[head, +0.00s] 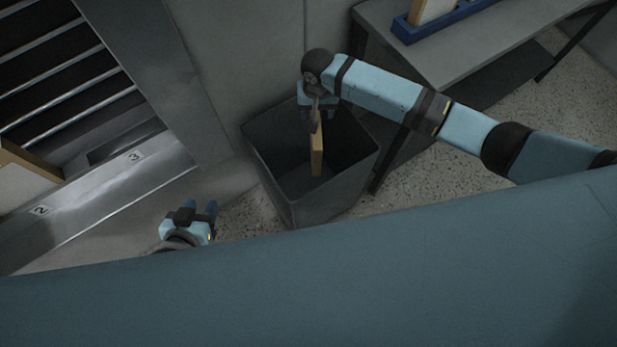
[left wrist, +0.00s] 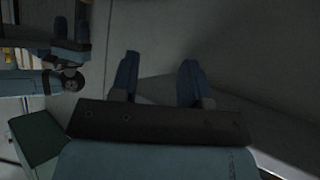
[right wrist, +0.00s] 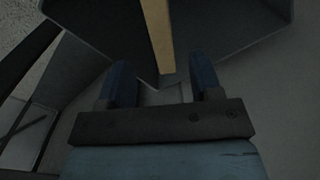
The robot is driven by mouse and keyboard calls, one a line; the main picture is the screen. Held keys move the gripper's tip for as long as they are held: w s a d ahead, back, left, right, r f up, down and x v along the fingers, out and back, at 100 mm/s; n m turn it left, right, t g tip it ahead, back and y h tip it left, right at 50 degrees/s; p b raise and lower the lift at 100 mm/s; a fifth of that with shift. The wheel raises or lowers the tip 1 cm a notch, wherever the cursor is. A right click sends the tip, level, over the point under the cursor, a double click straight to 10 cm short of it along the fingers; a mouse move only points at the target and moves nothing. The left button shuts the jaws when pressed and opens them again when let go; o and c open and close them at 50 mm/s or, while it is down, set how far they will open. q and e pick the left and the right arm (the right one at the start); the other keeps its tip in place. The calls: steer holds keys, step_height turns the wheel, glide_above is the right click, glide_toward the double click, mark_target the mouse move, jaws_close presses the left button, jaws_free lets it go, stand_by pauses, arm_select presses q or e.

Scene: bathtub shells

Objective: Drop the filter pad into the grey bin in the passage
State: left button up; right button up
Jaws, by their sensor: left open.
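The grey bin (head: 330,200) stands open on the speckled floor in the middle of the head view. The filter pad (head: 317,152), a flat piece with a tan edge, stands on edge within the bin's opening, below my right gripper (head: 315,115). In the right wrist view the pad (right wrist: 158,35) is a narrow tan strip, and my right fingers are spread wide with clear gaps to it. I cannot tell whether the pad rests on the bin's floor. My left gripper (head: 201,208) is open and empty, left of the bin; its spread fingers show in the left wrist view (left wrist: 159,72).
A grey table (head: 480,60) stands at the upper right with a blue rack (head: 440,22) holding a pale panel. At the left is a slatted unit with a ledge (head: 100,190) numbered 2 and 3, and another tan-edged panel (head: 22,190). Walls close in behind the bin.

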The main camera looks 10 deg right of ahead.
step_height(320, 180, up, 14)
steer(key=p, duration=0.2)
stand_by(0.5)
steer(key=shift+f, duration=0.1)
